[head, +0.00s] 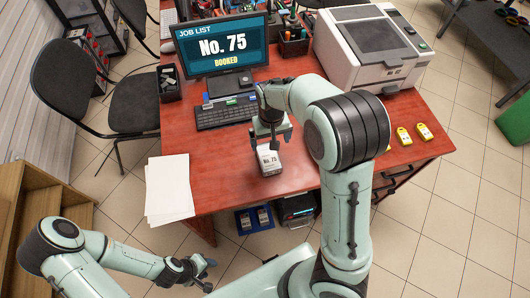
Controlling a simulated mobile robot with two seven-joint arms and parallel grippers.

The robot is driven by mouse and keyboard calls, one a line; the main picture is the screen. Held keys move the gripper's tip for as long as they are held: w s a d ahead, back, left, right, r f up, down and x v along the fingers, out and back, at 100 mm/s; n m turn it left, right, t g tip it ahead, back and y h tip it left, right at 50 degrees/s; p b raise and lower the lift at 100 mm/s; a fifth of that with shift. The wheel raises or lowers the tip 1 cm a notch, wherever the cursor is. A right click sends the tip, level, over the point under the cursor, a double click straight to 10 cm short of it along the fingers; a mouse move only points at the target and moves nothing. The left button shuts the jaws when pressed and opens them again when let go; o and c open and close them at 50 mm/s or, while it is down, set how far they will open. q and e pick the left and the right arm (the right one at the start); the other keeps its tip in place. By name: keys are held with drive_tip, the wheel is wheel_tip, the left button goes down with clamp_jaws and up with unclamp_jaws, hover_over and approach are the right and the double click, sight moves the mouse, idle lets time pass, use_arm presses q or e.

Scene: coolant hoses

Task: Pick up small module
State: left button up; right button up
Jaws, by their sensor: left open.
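A small grey-white module (269,161) with a "No. 75" label stands on the red desk near its front edge. My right gripper (271,136) reaches over the desk from the right and is just above and behind the module. Its fingers look spread, with nothing seen between them; whether they touch the module I cannot tell. My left gripper (205,273) is open and empty, low in front of the desk and well away from the module.
The red desk (225,182) holds a monitor (222,48) reading "No. 75 BOOKED", a keyboard (226,112), a printer (370,45), white papers (169,188) and yellow devices (404,136). A blue tray (243,222) lies below.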

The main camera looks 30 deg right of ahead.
hover_over(269, 156)
drive_tip(key=s, duration=0.1)
wheel_tip(269, 156, down, 5)
drive_tip(key=shift+d+f+b, duration=0.15)
drive_tip(key=shift+b, duration=0.2)
drive_tip(key=shift+w+f, duration=0.2)
drive_tip(key=shift+f, duration=0.7)
drive_tip(key=f, duration=0.4)
drive_tip(key=shift+w+f, duration=0.15)
drive_tip(key=shift+w, duration=0.1)
use_arm(q)
drive_tip(key=shift+s+f, duration=1)
drive_tip(key=shift+s, duration=0.1)
use_arm(e)
drive_tip(key=c, duration=1.4)
drive_tip(key=shift+o, duration=0.2)
drive_tip(key=shift+w, duration=0.1)
